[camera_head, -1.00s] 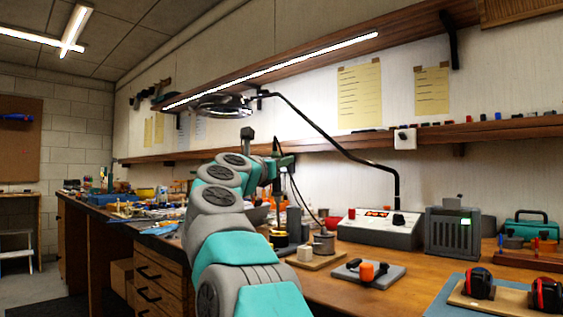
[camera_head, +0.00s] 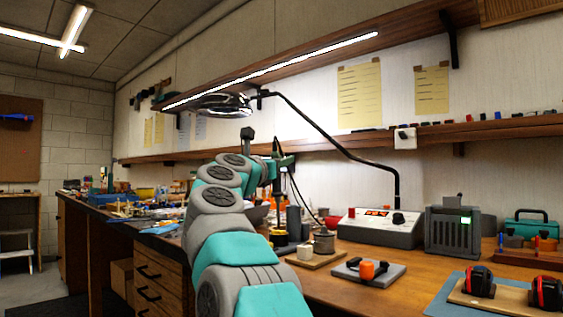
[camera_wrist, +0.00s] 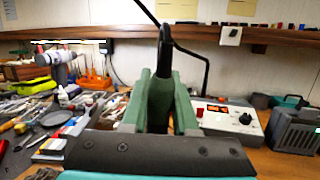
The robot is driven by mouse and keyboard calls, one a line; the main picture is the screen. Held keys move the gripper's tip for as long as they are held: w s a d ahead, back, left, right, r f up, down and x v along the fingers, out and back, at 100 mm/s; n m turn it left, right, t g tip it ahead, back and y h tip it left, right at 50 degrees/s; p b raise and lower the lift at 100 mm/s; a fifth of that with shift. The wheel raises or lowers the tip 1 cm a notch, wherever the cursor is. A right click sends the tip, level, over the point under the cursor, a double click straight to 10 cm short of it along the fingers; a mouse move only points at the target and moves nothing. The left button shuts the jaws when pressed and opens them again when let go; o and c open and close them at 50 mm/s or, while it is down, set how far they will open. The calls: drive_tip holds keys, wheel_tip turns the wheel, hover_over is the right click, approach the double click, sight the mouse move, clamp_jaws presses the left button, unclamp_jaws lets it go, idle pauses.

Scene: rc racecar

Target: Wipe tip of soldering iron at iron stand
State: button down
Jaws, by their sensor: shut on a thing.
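My gripper (camera_wrist: 164,85) is shut on the dark upright handle of the soldering iron (camera_wrist: 165,45), which stands up between the green fingers in the wrist view. In the head view my gripper (camera_head: 284,161) is over the bench, partly behind my arm. The iron's tip is not clear in either view. A wooden board (camera_head: 322,263) with a pale block (camera_head: 305,252) and a round grey tin (camera_head: 324,243) stands below and right; which piece is the iron stand is unclear.
A white control station (camera_head: 372,230) and a grey box with a green display (camera_head: 453,233) stand at the right. A lamp (camera_head: 223,104) hangs above. Tools crowd the bench at the left (camera_wrist: 50,120). Some wood is bare in front of the station.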

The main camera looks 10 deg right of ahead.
drive_tip(key=shift+f+b, duration=0.5)
drive_tip(key=shift+b, duration=0.05)
idle(2.1)
idle(0.6)
